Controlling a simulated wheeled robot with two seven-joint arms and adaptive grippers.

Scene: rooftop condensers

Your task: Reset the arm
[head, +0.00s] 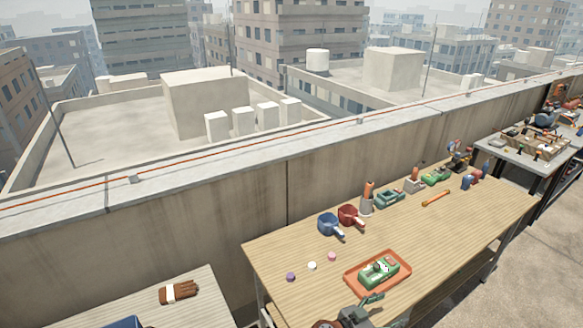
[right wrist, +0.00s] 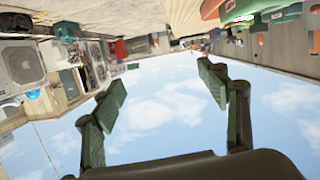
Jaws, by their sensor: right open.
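My right gripper (head: 372,303) shows at the bottom of the head view, just in front of the orange tray (head: 349,281). In the right wrist view its two green-padded fingers (right wrist: 163,80) stand wide apart with only sky between them. It holds nothing. A green device with a pale top (head: 379,272) lies in the tray. I cannot tell from the head view how high the gripper is above the table. My left gripper is not in view.
The wooden table (head: 440,235) also carries a blue scoop-like item (head: 328,225), a red one (head: 349,215), small discs (head: 312,266), green items (head: 388,198) and an orange-handled tool (head: 436,198). A brown bundle (head: 180,292) lies on the left table. A parapet (head: 230,230) runs behind.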

